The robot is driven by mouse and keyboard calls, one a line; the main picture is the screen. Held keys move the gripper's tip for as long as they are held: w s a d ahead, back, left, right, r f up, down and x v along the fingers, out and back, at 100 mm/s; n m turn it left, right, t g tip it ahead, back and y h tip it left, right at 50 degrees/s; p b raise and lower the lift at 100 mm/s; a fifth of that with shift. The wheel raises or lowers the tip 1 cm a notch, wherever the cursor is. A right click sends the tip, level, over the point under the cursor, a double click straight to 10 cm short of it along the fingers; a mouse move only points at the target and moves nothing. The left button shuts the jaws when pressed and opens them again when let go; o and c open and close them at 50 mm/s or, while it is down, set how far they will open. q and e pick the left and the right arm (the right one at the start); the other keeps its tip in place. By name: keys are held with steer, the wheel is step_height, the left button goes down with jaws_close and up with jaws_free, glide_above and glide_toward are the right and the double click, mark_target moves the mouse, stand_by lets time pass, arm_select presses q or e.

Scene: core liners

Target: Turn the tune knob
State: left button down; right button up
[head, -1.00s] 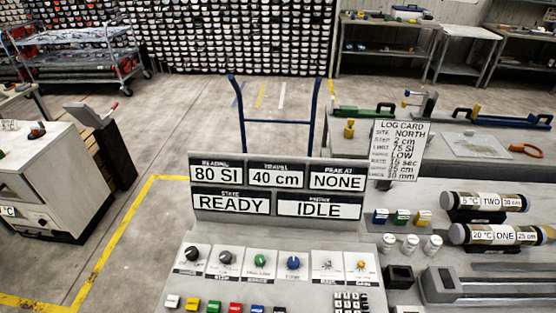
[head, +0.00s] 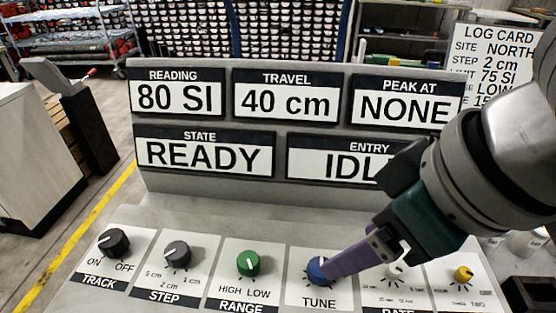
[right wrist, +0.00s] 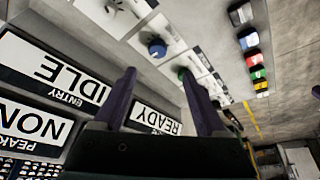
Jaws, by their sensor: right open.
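The blue tune knob (head: 319,268) sits on a white plate marked TUNE on the sloped panel. Its white pointer mark faces up in the head view. My right gripper (head: 330,268) comes in from the right, and its purple fingers overlap the knob's right edge there. In the right wrist view, the blue knob (right wrist: 157,48) shows ahead of and between the two spread fingertips of my right gripper (right wrist: 160,74). The fingers are open and hold nothing. I cannot tell whether a finger touches the knob. My left gripper is not in view.
The green range knob (head: 248,263) and dark step knob (head: 177,254) are left of the tune knob. A white knob (head: 396,271) and yellow knob (head: 463,274) are to its right. Behind stands the display board (head: 215,190), reading 80 SI, 40 cm, NONE and READY.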

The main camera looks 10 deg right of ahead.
mark_target(315, 275)
steer(key=b+x, duration=0.1)
steer(key=x, duration=0.4)
steer(key=b+x, duration=0.1)
steer(key=x, duration=0.4)
steer(key=shift+d, duration=0.25)
arm_select(q)
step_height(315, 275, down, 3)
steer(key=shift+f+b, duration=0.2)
steer(key=shift+b, duration=0.1)
arm_select(e)
steer(key=shift+w+f, duration=0.1)
steer(key=shift+f, duration=0.3)
steer(key=shift+c, duration=0.2)
steer(key=shift+a, duration=0.1)
jaws_close()
